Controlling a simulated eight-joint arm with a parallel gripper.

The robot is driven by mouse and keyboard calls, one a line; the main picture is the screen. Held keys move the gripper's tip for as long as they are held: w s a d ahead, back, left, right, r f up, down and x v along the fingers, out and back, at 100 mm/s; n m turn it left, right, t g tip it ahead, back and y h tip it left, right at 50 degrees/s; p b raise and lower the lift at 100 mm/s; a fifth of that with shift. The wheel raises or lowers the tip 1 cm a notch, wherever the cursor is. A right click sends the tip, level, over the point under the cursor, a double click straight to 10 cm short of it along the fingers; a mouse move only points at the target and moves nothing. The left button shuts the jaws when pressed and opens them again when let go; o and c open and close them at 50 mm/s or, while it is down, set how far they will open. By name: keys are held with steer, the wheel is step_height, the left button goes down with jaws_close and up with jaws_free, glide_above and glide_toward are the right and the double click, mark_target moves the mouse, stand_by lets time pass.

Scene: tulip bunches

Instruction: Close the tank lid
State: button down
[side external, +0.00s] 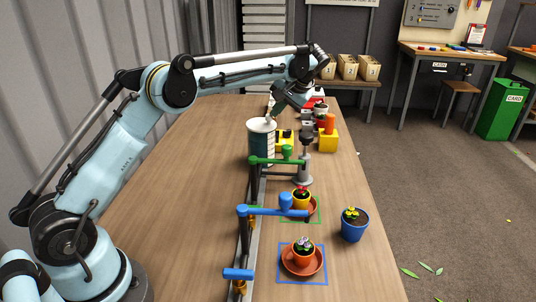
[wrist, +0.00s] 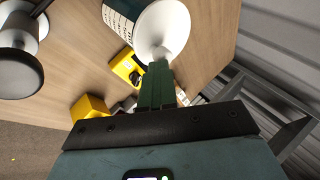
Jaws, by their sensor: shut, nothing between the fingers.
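The tank (side external: 262,148) is a dark teal cylinder with pale markings, standing upright on the far half of the table. Its round white top (side external: 258,126) looks like the lid and appears to lie over the tank's mouth; I cannot tell whether it is fully seated. In the wrist view the tank's side (wrist: 122,14) shows at the top, with the white disc (wrist: 172,22) beside it. My gripper (side external: 270,118) is above the tank, angled down. Its green fingers (wrist: 158,66) are shut and empty, with the tips at or very near the white disc; contact is unclear.
A yellow block (side external: 328,140) and a grey stand (side external: 303,165) are right of the tank. Green (side external: 275,160) and blue (side external: 265,211) valve handles on a pipe rise nearer the camera. Potted flowers (side external: 303,259) and a blue pot (side external: 353,228) stand at the front. The table's left side is clear.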

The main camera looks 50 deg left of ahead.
steer(key=shift+w+f, duration=0.1)
stand_by(0.3)
steer(key=s+d+r+m+t+h, duration=0.2)
steer(key=s+d+r, duration=0.2)
steer(key=d+r, duration=0.45)
steer(key=s+d+f+m+t+h, duration=0.1)
steer(key=s+d+f+t, duration=0.1)
steer(key=s, duration=0.5)
steer(key=s+d+f+m+t+h, duration=0.1)
steer(key=s+f+h, duration=0.1)
steer(key=s+f, duration=0.2)
steer(key=s+d+f+m+t+h, duration=0.1)
steer(key=s+f, duration=0.3)
steer(key=s, duration=0.6)
steer(key=shift+s+d+t+h, duration=0.25)
steer(key=shift+d+t+h, duration=0.35)
steer(key=shift+d+t, duration=0.25)
